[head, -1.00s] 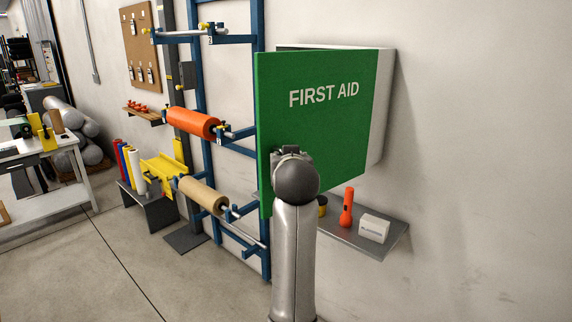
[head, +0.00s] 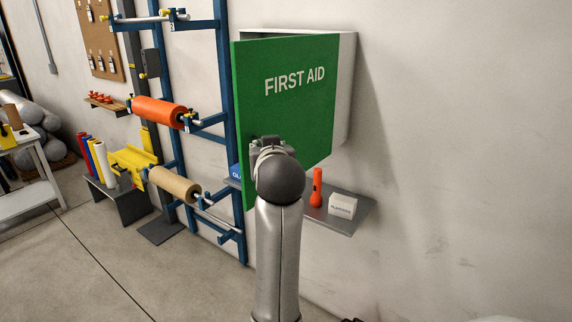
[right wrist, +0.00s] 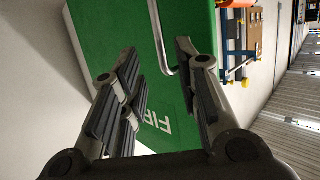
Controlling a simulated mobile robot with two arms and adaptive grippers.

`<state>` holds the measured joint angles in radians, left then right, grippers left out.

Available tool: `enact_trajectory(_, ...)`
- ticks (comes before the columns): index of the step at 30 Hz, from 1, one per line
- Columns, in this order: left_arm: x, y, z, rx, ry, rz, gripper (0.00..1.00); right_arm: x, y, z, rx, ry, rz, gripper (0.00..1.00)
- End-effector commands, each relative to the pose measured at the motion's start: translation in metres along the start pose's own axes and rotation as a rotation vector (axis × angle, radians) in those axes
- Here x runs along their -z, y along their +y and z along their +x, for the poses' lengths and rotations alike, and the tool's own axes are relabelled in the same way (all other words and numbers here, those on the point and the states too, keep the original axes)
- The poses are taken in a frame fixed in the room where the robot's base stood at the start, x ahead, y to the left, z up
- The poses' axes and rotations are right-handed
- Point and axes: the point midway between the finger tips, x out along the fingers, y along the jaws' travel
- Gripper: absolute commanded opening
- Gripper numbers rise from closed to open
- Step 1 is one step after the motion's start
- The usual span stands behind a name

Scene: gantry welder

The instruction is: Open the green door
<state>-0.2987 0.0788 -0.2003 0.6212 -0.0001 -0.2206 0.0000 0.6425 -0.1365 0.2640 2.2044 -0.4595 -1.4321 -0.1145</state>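The green door (head: 285,110) reads FIRST AID and fronts a white cabinet (head: 346,90) on the wall. It appears slightly ajar, its left edge standing out from the cabinet and its right edge close to it. My right gripper (head: 268,145) is at the door's lower left part; the wrist hides most of it in the head view. In the right wrist view my right gripper (right wrist: 158,88) has its fingers apart in front of the door (right wrist: 110,35). A silver bar handle (right wrist: 164,45) runs down between them, nearer the right finger. My left gripper is out of view.
A grey shelf (head: 350,218) below the cabinet carries an orange flashlight (head: 317,188) and a white box (head: 343,206). A blue rack (head: 228,110) with an orange roll (head: 158,112) and a tan roll (head: 173,185) stands left of the door. The wall at right is bare.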

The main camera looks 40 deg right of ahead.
Motion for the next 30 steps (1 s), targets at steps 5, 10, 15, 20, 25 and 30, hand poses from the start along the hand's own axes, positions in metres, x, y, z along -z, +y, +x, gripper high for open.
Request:
enact_trajectory(5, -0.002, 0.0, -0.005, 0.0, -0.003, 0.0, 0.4, -0.005, 0.005, -0.011, 0.0, -0.006, 0.0, 0.3)
enact_trajectory(10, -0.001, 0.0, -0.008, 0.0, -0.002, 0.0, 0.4, -0.009, 0.011, -0.021, -0.001, -0.007, -0.002, 0.3)
enact_trajectory(15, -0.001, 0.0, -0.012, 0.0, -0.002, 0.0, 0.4, -0.012, 0.016, -0.031, -0.001, -0.009, -0.001, 0.3)
enact_trajectory(20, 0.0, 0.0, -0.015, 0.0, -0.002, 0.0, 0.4, -0.015, 0.021, -0.041, -0.002, -0.01, -0.001, 0.3)
enact_trajectory(25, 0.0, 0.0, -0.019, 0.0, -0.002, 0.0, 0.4, -0.018, 0.025, -0.051, -0.001, -0.009, -0.001, 0.3)
enact_trajectory(30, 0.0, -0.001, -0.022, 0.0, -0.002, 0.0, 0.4, -0.021, 0.03, -0.061, -0.001, -0.01, -0.002, 0.3)
